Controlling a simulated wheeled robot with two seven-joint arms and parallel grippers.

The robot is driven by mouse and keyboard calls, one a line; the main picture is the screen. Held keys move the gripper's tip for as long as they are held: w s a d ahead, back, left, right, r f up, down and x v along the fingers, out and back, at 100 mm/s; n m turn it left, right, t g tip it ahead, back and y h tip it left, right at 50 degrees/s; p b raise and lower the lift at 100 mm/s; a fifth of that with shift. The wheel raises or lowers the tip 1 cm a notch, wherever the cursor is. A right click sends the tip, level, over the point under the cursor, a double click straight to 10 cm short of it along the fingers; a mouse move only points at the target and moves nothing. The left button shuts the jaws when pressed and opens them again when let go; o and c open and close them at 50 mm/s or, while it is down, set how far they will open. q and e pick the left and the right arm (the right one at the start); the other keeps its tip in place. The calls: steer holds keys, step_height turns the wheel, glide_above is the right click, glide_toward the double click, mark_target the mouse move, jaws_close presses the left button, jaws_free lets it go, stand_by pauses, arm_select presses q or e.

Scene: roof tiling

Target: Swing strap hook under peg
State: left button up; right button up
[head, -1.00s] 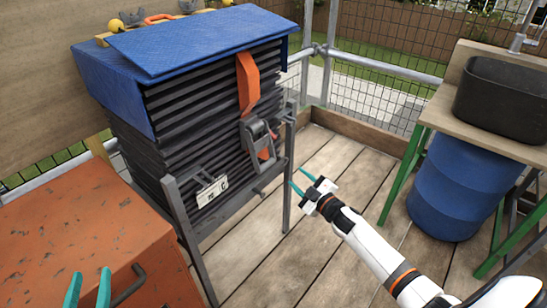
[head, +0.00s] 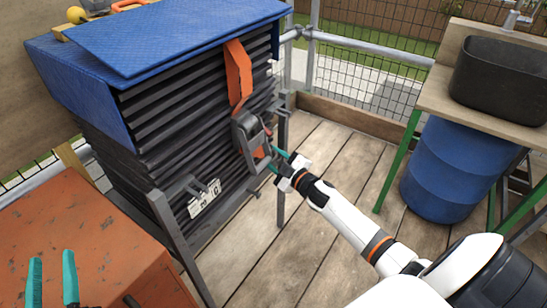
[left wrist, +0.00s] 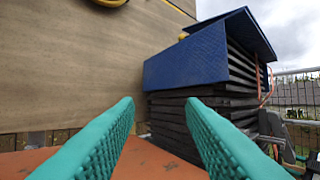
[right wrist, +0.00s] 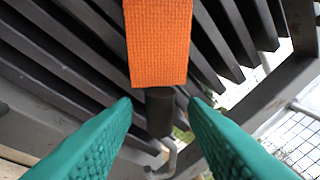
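An orange strap (head: 238,72) hangs down the front of the dark tile stack (head: 185,110), with a grey ratchet buckle (head: 249,133) on it. In the right wrist view the strap's lower end (right wrist: 158,42) runs into a dark fitting (right wrist: 159,112), with a bent pale metal piece, perhaps the hook (right wrist: 171,158), below. My right gripper (head: 275,161) is beside the ratchet at the strap's lower end. Its fingers are open on either side of the dark fitting, with gaps visible. My left gripper (head: 52,278) is open and empty above the orange cabinet. I cannot clearly make out the peg.
A blue cover (head: 180,35) lies over the stack, held in a grey metal frame (head: 164,222). A rusty orange cabinet (head: 95,240) stands at front left. A blue barrel (head: 455,170) and bench with a black tub (head: 505,80) stand right. The plank floor (head: 345,160) between is clear.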

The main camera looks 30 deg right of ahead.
jaws_close()
